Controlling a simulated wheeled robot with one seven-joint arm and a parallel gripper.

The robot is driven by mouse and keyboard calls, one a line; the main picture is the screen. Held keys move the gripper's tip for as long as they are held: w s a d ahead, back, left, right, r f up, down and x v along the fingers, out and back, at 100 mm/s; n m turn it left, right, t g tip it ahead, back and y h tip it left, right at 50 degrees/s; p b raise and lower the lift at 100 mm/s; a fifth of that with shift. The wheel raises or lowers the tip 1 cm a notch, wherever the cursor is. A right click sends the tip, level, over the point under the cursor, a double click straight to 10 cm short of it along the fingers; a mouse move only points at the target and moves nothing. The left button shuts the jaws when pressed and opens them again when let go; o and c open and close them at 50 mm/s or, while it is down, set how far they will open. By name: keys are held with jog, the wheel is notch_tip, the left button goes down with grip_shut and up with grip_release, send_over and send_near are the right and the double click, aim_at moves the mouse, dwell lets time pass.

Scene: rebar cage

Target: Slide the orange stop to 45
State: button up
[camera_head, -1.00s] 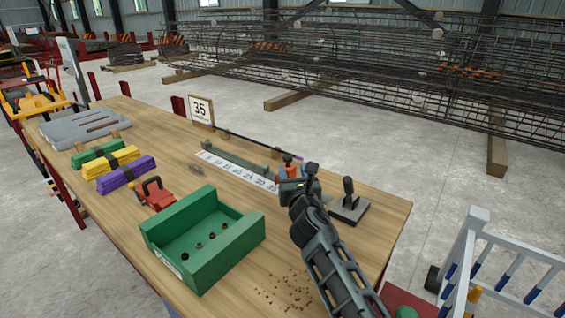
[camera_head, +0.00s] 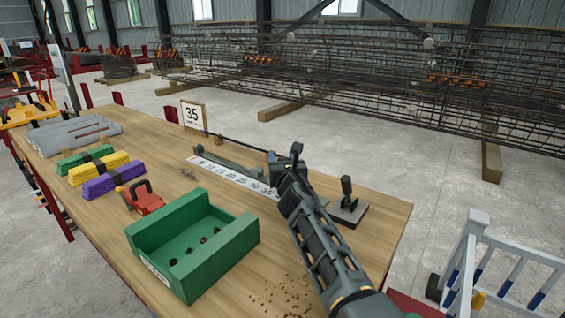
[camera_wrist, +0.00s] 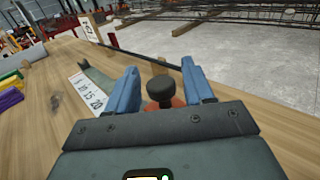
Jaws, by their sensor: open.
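The orange stop (camera_wrist: 165,103) with its dark round knob (camera_wrist: 160,88) stands between my gripper's two blue fingers in the wrist view. My gripper (camera_wrist: 160,76) is open around it, with gaps showing on both sides of the knob. The mark beside the stop is hidden.
A black lever on a plate (camera_head: 347,205) is right of my gripper. A green box (camera_head: 190,245), a red clamp (camera_head: 145,197) and colored bundles (camera_head: 106,177) lie left. Bare wood lies between.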

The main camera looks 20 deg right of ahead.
grip_shut()
dwell(0.5)
